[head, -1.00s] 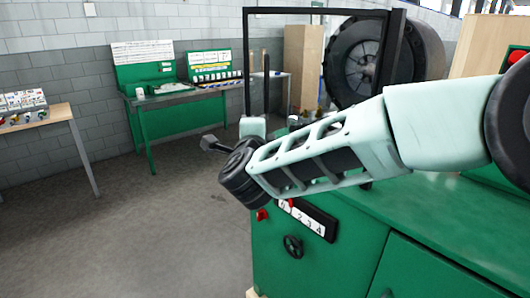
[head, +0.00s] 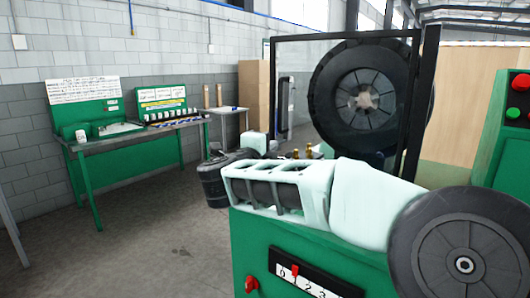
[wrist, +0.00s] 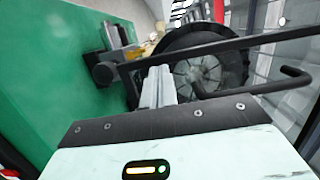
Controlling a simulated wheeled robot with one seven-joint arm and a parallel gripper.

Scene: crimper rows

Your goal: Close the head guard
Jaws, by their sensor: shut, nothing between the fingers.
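The head guard (head: 421,95) is a clear panel in a black frame, standing upright behind my arm in the head view. Its lower part is hidden by my arm. In the wrist view a black bar (wrist: 245,43), seemingly part of the guard frame, crosses just beyond my gripper (wrist: 157,78). A black rod with a bent end (wrist: 285,82) lies nearer, to the right of the fingers. The pale fingers are together with nothing between them. They overlap the bar in the picture; I cannot tell whether they touch it.
The green machine cabinet (head: 262,243) fills the lower middle, with a numbered strip (head: 305,283) on its front. A big black wheel (head: 362,95) shows through the guard. A red button (head: 520,82) is at the right. A green workbench (head: 125,135) stands back left; the floor before it is clear.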

